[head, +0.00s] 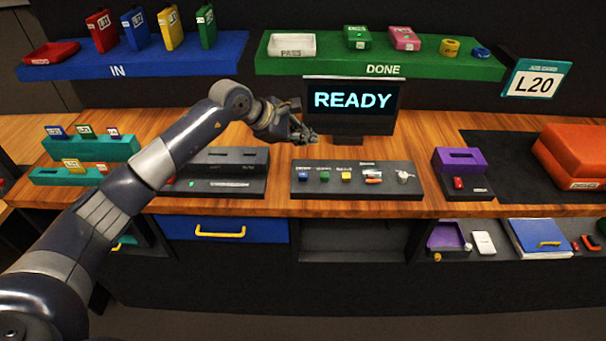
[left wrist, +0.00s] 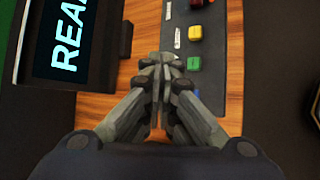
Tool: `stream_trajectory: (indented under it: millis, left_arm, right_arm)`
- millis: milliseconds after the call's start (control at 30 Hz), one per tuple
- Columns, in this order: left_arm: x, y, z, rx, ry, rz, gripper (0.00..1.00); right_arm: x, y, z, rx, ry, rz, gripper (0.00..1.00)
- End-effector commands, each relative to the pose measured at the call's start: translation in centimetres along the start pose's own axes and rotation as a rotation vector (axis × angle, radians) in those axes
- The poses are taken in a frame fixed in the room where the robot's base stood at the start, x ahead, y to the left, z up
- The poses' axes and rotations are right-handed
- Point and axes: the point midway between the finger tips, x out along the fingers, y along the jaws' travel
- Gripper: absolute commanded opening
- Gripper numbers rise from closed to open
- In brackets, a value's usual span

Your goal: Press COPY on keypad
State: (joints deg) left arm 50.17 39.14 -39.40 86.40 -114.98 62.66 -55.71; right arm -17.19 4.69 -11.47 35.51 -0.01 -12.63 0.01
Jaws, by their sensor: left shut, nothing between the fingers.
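The keypad is a black panel (head: 340,191) on the wooden counter below the monitor. It has a blue button (head: 303,177), a green button (head: 325,176) and a yellow button (head: 346,176), with small labels I cannot read, so I cannot tell which is COPY. My left gripper (head: 309,137) is shut and empty, above the counter behind the panel's left part and apart from the buttons. In the left wrist view the closed fingertips (left wrist: 161,63) are beside the green button (left wrist: 193,63). The blue button there is partly hidden by the fingers. My right gripper is not in view.
The monitor (head: 353,101) reads READY and stands close to the gripper. A dark slotted panel (head: 225,170) lies left of the keypad, and a purple block (head: 459,159) stands to its right. Green (head: 480,68) and blue (head: 180,57) shelves hang above.

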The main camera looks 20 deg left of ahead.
Motion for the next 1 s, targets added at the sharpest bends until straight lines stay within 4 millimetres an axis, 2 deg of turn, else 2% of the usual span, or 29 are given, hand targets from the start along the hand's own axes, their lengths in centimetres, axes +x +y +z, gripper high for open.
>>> stream_trajectory:
  millis: [267,633,700,833,1000]
  left_arm:
    - [1.1,-0.8,-0.7,-0.001,-0.002,-0.002,0.00]
    - [4.6,-3.4,-3.2,-0.004,-0.002,-0.002,0.00]
    - [5.4,-4.0,-3.9,-0.001,-0.002,0.001,0.00]
    - [6.1,-4.4,-4.3,-0.001,-0.002,0.001,0.00]
    - [6.2,-4.5,-4.4,-0.001,-0.002,0.001,0.00]
  right_arm:
    - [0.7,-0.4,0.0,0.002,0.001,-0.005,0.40]
    - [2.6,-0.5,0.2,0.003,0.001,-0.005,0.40]
    - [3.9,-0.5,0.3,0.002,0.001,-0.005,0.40]
    - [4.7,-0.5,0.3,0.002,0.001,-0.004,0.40]
    - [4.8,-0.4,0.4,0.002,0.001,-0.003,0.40]
